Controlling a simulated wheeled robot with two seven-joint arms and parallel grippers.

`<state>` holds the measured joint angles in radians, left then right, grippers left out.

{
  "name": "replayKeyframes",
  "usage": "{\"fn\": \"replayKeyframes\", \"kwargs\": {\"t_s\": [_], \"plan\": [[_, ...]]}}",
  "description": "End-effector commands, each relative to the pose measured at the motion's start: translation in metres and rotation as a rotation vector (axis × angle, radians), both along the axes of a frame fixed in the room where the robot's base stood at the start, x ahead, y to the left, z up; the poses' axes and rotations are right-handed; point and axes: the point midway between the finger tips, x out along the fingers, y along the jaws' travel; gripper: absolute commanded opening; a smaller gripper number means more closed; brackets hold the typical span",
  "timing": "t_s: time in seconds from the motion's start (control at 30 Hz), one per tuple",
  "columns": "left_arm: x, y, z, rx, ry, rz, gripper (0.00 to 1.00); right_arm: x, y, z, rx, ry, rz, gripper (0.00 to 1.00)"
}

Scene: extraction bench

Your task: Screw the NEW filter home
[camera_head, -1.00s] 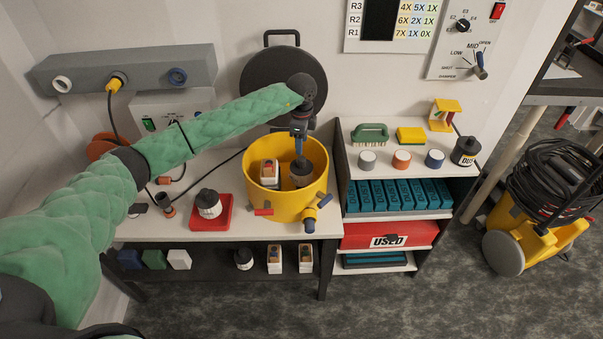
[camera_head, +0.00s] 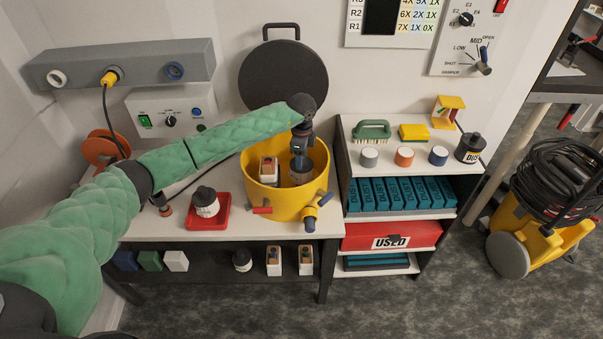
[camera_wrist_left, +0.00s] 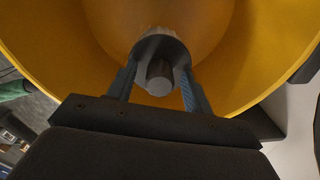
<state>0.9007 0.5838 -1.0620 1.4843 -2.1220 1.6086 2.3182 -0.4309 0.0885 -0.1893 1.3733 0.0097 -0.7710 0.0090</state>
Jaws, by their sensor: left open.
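The yellow tub (camera_head: 283,204) stands open on the bench, with its round dark lid (camera_head: 283,75) upright behind it. A grey, round-topped filter (camera_head: 301,178) is inside the tub, on the right. My left gripper (camera_head: 300,160) points down into the tub over this filter. In the left wrist view the open fingers (camera_wrist_left: 160,78) stand on both sides of the grey filter top (camera_wrist_left: 158,48); I cannot tell whether they touch it. The filter's lower part and seat are hidden. Which filter is new is not marked legibly. My right gripper is out of view.
A dark-capped white jar (camera_head: 206,202) stands on a red tray (camera_head: 222,224). The shelf at right holds teal boxes (camera_head: 366,196) and a red USED box (camera_head: 365,237). The tub wall surrounds my gripper closely.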

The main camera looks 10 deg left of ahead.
Motion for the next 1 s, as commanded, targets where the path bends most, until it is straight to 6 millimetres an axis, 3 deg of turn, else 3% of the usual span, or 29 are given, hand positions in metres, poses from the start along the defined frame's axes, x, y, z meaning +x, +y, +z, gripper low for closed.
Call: {"fn": "replayKeyframes", "kwargs": {"t_s": [0.57, 1.0], "plan": [[0.0, 0.0, -0.002, 0.0, 0.0, 0.05, 0.51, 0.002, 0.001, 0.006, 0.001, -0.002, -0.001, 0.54], [0.0, -0.001, -0.001, 0.0, 0.001, 0.528, 0.51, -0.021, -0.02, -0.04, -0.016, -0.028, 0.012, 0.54]]}}
